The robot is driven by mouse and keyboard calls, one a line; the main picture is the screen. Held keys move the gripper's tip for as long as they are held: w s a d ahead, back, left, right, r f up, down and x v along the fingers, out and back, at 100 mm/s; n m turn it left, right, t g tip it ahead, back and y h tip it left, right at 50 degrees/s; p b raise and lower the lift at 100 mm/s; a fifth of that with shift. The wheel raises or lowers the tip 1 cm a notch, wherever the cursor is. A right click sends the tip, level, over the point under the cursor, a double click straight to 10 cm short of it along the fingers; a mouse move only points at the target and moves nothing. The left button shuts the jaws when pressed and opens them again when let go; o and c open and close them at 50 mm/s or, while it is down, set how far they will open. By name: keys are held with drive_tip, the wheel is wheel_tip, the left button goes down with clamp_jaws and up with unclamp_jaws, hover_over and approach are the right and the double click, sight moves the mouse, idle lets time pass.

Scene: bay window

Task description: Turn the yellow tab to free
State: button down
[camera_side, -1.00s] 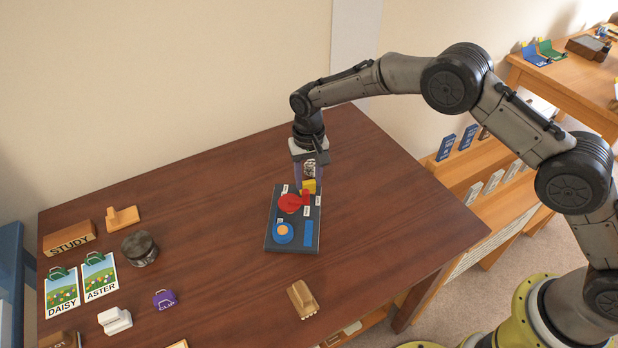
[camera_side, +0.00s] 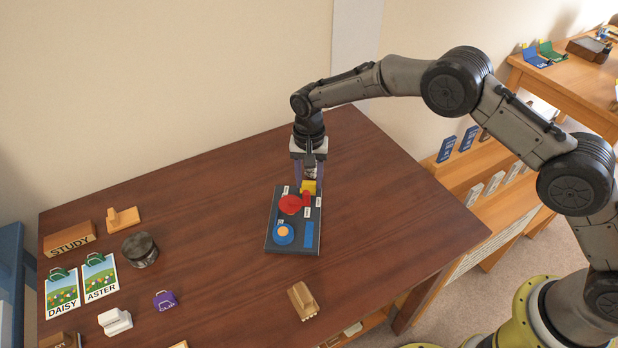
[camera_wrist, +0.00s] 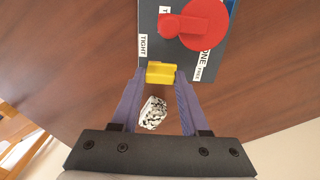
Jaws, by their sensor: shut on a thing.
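The yellow tab (camera_side: 309,187) sits at the far edge of a dark grey board (camera_side: 268,244) on the table. My gripper (camera_wrist: 160,78) is shut on it, one purple finger on each side; the fingers point down in the side view. In the wrist view the yellow tab (camera_wrist: 160,72) lies between a label TIGHT (camera_wrist: 143,46) at left and a label FREE (camera_wrist: 198,73) at right. The tab's lower part is hidden, so its exact angle is hard to tell.
A red dial (camera_side: 290,205), a blue dial with an orange centre (camera_side: 283,234) and a blue strip (camera_side: 309,234) are on the board. A black-and-white lump (camera_wrist: 152,112) shows between my fingers. Table around the board is clear; a tan block (camera_side: 302,301) lies nearer.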

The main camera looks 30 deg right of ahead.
sight(309, 182)
drive_tip(key=shift+w+r, duration=0.1)
drive_tip(key=c, duration=0.7)
unclamp_jaws()
wheel_tip(309, 182, up, 14)
drive_tip(key=shift+f, duration=0.1)
